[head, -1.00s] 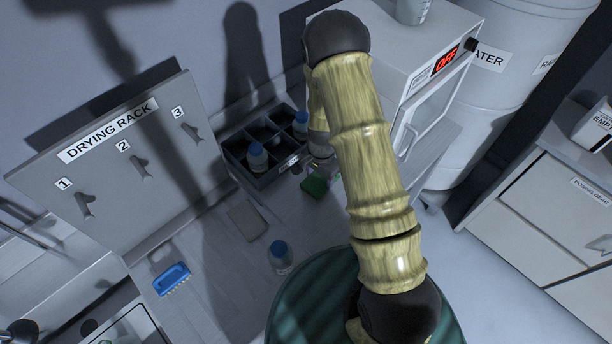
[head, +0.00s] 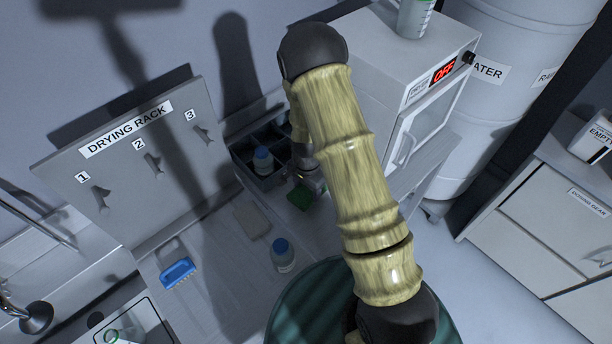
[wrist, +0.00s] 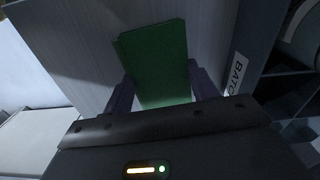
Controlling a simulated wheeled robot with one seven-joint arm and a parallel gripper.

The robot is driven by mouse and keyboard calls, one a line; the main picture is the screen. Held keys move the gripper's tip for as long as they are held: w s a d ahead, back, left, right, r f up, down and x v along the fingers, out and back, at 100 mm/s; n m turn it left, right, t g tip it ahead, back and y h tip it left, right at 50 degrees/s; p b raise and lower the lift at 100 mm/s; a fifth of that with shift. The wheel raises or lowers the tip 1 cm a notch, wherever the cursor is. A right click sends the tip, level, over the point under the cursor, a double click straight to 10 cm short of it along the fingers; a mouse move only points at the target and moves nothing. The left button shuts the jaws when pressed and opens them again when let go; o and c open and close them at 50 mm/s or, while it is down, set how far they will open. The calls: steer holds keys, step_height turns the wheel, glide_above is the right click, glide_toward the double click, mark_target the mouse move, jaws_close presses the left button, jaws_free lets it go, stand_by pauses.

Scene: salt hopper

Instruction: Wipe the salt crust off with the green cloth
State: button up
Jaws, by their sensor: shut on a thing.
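The green cloth (head: 299,198) shows as a small dark green block low over the grey bench, just in front of the compartment crate. In the wrist view the cloth (wrist: 155,60) is a flat green rectangle between the two fingers. My gripper (wrist: 165,88) is shut on it; in the head view the gripper (head: 308,182) is partly covered by my arm. I cannot make out a salt crust in either view. I cannot tell whether the cloth touches the bench.
A dark compartment crate (head: 242,160) holds a blue-capped bottle (head: 263,161). Another bottle (head: 283,256), a beige block (head: 252,221) and a blue brush (head: 177,272) are on the bench. The drying rack (head: 130,180) stands left, a white cabinet (head: 405,65) reading OFF at the right.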

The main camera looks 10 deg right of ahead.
steer(key=shift+w+r+p, duration=0.15)
steer(key=shift+r+p, duration=0.4)
steer(key=shift+r, duration=0.4)
steer(key=shift+d+r+p, duration=0.1)
steer(key=shift+r+p, duration=1.05)
steer(key=shift+r, duration=0.5)
steer(key=shift+d+f, duration=0.15)
steer(key=shift+f, duration=0.05)
